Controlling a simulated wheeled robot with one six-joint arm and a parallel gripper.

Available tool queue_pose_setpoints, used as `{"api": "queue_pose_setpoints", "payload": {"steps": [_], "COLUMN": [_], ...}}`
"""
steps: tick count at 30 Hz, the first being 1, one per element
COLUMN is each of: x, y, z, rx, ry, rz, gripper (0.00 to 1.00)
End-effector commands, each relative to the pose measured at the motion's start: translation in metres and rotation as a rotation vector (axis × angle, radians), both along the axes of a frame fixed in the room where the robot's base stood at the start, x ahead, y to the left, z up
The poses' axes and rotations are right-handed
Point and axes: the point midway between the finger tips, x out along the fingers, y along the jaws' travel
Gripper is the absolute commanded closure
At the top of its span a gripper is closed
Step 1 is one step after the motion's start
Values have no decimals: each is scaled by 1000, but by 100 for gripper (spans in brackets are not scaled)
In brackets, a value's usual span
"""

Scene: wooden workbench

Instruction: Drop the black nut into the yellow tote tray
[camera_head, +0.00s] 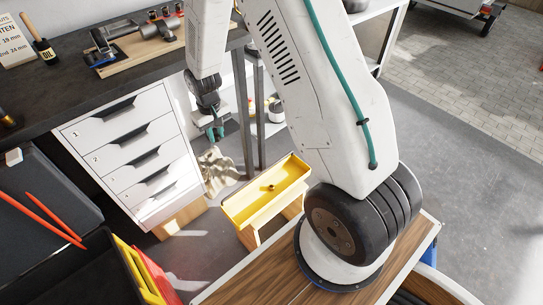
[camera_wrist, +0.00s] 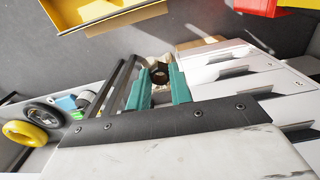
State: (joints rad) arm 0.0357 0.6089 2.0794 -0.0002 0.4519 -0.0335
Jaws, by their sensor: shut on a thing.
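The black nut (camera_wrist: 160,74) shows in the wrist view between the two teal fingers of my gripper (camera_wrist: 161,86), which is shut on it. In the head view my gripper (camera_head: 215,132) hangs in front of the white drawer unit, to the left of and farther back than the yellow tote tray. The nut is too small to make out there. The yellow tote tray (camera_head: 277,205) stands on a light stand near the middle of the head view. A small dark thing (camera_head: 271,187) shows inside it. Part of the tray (camera_wrist: 118,20) shows at the wrist view's top left.
The white drawer unit (camera_head: 122,139) stands under the dark workbench (camera_head: 62,95). Dark uprights (camera_head: 245,115) and a shelf stand behind my gripper. A crumpled beige bag (camera_head: 217,170) lies below my gripper. Yellow and red bins (camera_head: 150,276) are at the lower left.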

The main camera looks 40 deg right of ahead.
Motion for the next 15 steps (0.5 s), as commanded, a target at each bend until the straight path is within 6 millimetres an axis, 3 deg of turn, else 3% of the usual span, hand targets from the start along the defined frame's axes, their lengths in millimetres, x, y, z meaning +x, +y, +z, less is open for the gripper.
{"api": "queue_pose_setpoints", "payload": {"steps": [9, 15], "x": [-67, -111], "y": [-85, -118], "z": [-107, -151], "rx": [2, 2], "ry": [12, 6], "rz": [18, 32], "gripper": [100, 100]}}
